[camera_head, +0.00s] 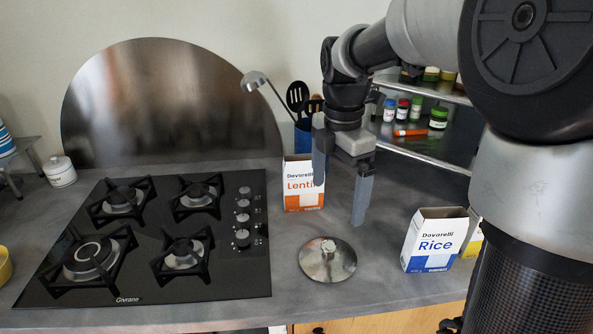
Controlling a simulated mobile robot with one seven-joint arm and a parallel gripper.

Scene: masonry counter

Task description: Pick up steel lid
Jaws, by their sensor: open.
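The steel lid (318,265) is a shiny round disc with a small knob on top. It lies flat on the grey counter, right of the cooktop and near the front edge. My gripper (340,203) is open and empty, with its two grey fingers pointing down. In the picture it appears above and slightly right of the lid, apart from it. The left finger overlaps the lentil box in this view.
The black gas cooktop (160,285) fills the left of the counter. The lentil box (304,200) stands behind the lid, and the rice box (434,240) to its right. A blue utensil holder (302,138) and a jar rack (425,150) stand at the back.

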